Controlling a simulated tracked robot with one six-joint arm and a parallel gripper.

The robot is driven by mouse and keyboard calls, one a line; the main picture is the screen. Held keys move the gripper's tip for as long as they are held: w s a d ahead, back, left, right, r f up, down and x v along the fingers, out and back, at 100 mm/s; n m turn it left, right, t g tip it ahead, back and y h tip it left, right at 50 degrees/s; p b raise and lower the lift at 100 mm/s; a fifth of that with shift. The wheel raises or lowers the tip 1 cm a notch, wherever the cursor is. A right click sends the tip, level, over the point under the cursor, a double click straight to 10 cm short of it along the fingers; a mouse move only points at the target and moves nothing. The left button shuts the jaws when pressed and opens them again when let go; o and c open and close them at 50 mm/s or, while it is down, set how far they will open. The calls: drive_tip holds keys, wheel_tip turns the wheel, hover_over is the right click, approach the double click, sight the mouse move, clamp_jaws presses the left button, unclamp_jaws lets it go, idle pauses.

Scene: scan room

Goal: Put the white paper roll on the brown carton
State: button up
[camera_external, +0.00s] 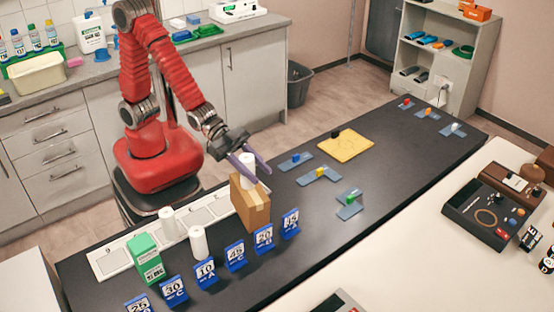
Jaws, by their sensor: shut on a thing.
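My gripper (247,167) is at the end of the red arm, near the middle of the view. Its purple-grey fingers are shut on a white paper roll (248,163), which is upright. The brown carton (250,207) stands on the dark table directly below the roll. The roll's lower end is at the carton's top; I cannot tell whether they touch. The fingers hide part of the roll. Two more white rolls stand upright left of the carton, one farther back (168,223) and one nearer (198,243).
A green and white box (148,257) stands at the table's left. Several blue number cards (235,256) line the front edge near the carton. A white numbered strip (115,256) runs along the back edge. A yellow mat (345,146) and small coloured pieces lie to the right, with bare table between.

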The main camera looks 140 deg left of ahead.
sight(243, 156)
drive_tip(key=o, duration=1.1)
drive_tip(key=shift+s+r, duration=0.1)
drive_tip(key=shift+r, duration=0.4)
drive_tip(key=shift+v, duration=3.6)
drive_tip(key=shift+s, duration=0.1)
drive_tip(key=shift+d, duration=0.1)
drive_tip(key=s+d+r+m+g+h, duration=0.1)
drive_tip(key=s+d+g, duration=0.2)
drive_tip(key=s+d, duration=0.3)
drive_tip(key=s+d+r+m+g+h, duration=0.1)
drive_tip(key=s+d+g, duration=0.3)
drive_tip(key=s, duration=1.2)
drive_tip(key=d, duration=0.3)
drive_tip(key=shift+s+r+g+h, duration=0.25)
drive_tip(key=shift+s+g+h, duration=0.05)
